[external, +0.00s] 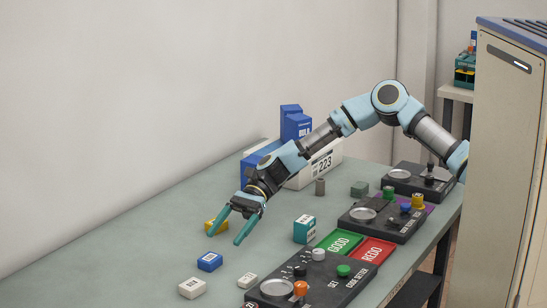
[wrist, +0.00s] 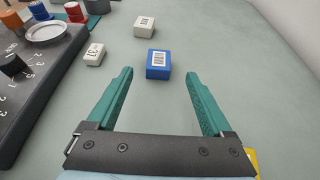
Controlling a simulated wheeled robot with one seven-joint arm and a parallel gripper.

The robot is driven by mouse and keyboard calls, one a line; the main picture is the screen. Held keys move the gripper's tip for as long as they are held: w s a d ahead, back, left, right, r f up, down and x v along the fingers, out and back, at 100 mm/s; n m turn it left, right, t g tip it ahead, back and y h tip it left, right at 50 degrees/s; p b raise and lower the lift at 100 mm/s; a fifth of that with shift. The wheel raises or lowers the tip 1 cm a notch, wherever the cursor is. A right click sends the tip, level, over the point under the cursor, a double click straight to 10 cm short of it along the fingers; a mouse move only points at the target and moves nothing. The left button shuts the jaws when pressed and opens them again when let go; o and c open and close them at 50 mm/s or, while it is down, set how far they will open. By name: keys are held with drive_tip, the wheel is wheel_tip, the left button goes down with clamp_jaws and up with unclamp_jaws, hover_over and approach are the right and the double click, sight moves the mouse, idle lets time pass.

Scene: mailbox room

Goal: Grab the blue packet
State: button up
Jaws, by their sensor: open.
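The blue packet (external: 209,262) is a small blue block with a white barcode label, lying on the grey-green table. It also shows in the wrist view (wrist: 158,73), ahead of my gripper and between the lines of the two fingers. My gripper (external: 224,228) has teal fingers spread apart with nothing between them. In the external view it hangs above the table, up and to the right of the blue packet and apart from it. The fingers also show in the wrist view (wrist: 160,78).
White packets (external: 192,288) and (external: 247,281) lie near the blue one. A yellow packet (external: 214,226) sits by my fingers. A teal box (external: 304,229) and control panels (external: 310,285) stand to the right. The table's left side is clear.

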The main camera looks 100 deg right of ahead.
sight(213, 255)
drive_tip(key=p+x, duration=0.1)
drive_tip(key=x, duration=0.7)
drive_tip(key=shift+a+f+p, duration=0.15)
drive_tip(key=shift+f+p, duration=0.15)
drive_tip(key=shift+p, duration=0.05)
clamp_jaws()
